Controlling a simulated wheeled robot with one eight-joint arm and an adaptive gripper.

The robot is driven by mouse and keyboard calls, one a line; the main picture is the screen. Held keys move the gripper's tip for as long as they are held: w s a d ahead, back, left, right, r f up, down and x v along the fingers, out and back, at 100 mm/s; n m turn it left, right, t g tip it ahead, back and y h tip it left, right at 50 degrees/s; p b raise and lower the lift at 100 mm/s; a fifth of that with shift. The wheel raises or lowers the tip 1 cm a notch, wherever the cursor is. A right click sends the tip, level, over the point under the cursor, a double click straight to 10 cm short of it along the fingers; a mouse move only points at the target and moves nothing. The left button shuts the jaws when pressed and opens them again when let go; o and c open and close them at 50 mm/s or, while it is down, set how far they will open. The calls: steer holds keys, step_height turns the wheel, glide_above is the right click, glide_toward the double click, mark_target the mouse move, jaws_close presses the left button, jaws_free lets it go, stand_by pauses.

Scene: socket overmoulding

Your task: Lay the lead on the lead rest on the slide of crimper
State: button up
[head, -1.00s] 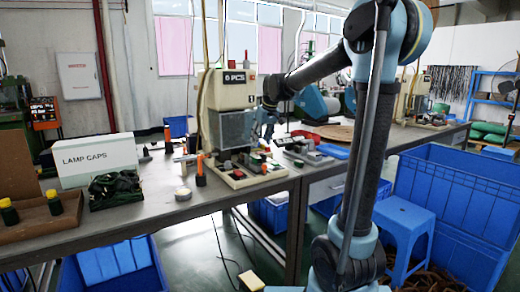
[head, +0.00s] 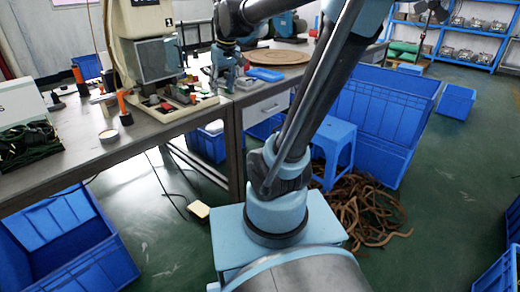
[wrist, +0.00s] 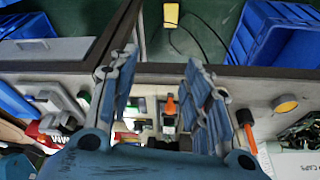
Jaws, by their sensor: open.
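The crimper (head: 145,50) is a cream machine with a grey front panel on the bench. Its low base (head: 182,120) carries small green, red, orange and black parts. I cannot make out the lead rest on the slide. Dark green leads (head: 30,146) lie tangled at the left of the bench, and they show at the right edge in the wrist view (wrist: 302,132). My gripper (head: 226,82) is just right of the crimper. In the wrist view my gripper (wrist: 160,68) has its blue fingers spread, with the base seen between them. I see no lead held.
An orange-handled tool (head: 123,105) and a round tape roll (head: 108,136) stand left of the base. A blue tray (head: 266,74) lies to its right. Blue crates (head: 75,245) and a blue stool (head: 333,145) stand on the floor.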

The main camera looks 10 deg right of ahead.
steer(key=s+d+f+m, duration=0.1)
steer(key=s+d+f, duration=0.2)
steer(key=s+f, duration=0.2)
steer(key=s+d+f+m, duration=0.1)
steer(key=s+d+f, duration=0.2)
steer(key=s+f, duration=0.3)
steer(key=s+d+f+m+g+h, duration=0.1)
steer(key=s+d+f, duration=0.2)
steer(key=s, duration=0.7)
step_height(320, 180, down, 2)
steer(key=shift+d+f+m, duration=0.15)
steer(key=shift+f+m, duration=0.05)
steer(key=shift+m, duration=0.2)
steer(key=shift+w+f, duration=0.2)
steer(key=shift+w, duration=0.25)
